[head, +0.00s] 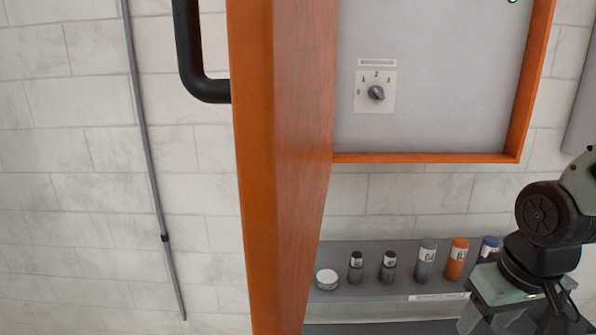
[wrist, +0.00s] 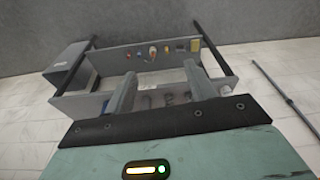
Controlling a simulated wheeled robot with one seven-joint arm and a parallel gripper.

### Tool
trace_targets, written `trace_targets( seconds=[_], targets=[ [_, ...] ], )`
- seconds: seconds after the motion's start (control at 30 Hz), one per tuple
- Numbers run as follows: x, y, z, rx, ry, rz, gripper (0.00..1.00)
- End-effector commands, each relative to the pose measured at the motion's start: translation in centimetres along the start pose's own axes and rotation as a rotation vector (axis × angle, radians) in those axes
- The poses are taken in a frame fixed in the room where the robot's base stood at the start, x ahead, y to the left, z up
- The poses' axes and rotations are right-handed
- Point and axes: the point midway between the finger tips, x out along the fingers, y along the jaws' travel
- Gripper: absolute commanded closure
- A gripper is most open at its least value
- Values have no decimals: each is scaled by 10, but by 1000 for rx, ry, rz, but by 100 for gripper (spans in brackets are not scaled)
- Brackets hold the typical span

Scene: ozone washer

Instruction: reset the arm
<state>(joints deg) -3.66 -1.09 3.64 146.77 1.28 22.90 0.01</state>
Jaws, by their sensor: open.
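My arm shows at the right edge of the head view, bent downward, with its wrist and the top of my gripper (head: 510,305) at the lower right. The fingertips are cut off by the bottom of that picture. In the wrist view my gripper (wrist: 160,72) has two grey fingers spread apart with nothing between them. Beyond the fingers is a grey shelf unit (wrist: 75,103) with small items on it. I cannot tell the exact distance from the fingers to it.
An orange door (head: 285,170) with a black handle (head: 190,60) stands open in front of me. Behind it, an orange-framed grey panel (head: 440,90) carries a rotary knob (head: 376,93). Several bottles and a white-lidded jar (head: 327,279) stand on a grey shelf (head: 385,300). A thin grey pipe (head: 150,180) runs down the wall.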

Motion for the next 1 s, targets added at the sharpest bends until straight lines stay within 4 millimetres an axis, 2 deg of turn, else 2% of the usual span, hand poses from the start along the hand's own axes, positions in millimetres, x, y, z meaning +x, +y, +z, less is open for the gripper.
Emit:
trace_targets(
  seconds=[0.27,0.4,0.53,0.7,1.0],
  targets=[
    [-12,-75,28,-226,-67,-54,45],
    [-22,-115,55,-368,-112,-77,45],
    [-32,-145,84,-495,-155,-90,45],
    [-36,-157,100,-557,-177,-93,45],
    [-36,-156,100,-555,-178,-93,45]
  ],
)
